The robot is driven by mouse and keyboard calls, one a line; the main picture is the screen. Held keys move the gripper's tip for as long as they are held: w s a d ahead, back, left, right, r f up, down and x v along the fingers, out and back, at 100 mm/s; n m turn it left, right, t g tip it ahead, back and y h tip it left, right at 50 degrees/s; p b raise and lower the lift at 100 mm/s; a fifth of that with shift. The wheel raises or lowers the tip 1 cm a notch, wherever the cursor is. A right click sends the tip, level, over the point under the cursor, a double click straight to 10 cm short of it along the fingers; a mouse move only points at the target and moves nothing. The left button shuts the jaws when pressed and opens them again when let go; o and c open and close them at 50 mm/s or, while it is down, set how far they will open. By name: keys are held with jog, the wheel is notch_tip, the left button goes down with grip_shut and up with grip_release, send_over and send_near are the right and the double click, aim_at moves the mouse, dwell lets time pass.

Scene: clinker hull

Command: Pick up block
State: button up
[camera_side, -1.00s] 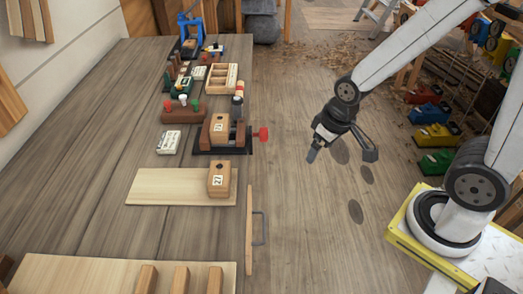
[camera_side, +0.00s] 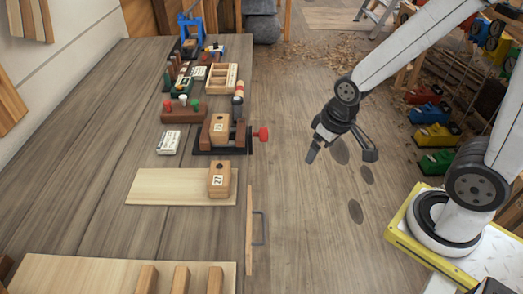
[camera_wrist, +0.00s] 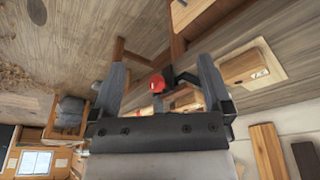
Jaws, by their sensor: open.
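A wooden block marked 27 (camera_side: 219,179) stands on a pale board (camera_side: 160,187) near the bench's right edge. A second numbered wooden block (camera_side: 220,128) sits in a dark vise (camera_side: 239,141) with a red knob (camera_side: 263,134), just behind. My gripper (camera_side: 341,156) is open and empty, out over the floor to the right of the bench, clear of both blocks. In the wrist view, my gripper's fingers (camera_wrist: 163,75) are spread, with the red knob (camera_wrist: 157,83) between them and a numbered block (camera_wrist: 246,67) to the right.
A brown rack with coloured pegs (camera_side: 183,109), a small white labelled box (camera_side: 168,142), a wooden tray (camera_side: 221,78) and a blue tool (camera_side: 190,35) stand farther back on the bench. A handle (camera_side: 259,228) juts from the bench front. Left of the pale board is bare bench.

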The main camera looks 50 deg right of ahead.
jog(key=n+t+h, duration=0.6)
jog(key=n+h, duration=0.4)
jog(key=n, duration=1.6)
send_near(218, 133)
jog(key=d, duration=0.1)
jog(key=d+f, duration=0.1)
jog(key=shift+w+d+f, duration=0.2)
jog(key=shift+d+f, duration=0.1)
jog(key=shift+d, duration=0.1)
jog(key=shift+w+a+n+t, duration=0.25)
jog(key=shift+a+n+t, duration=0.15)
jog(key=shift+n+t, duration=0.1)
jog(key=shift+x, duration=3.9)
jog(key=shift+w, duration=0.1)
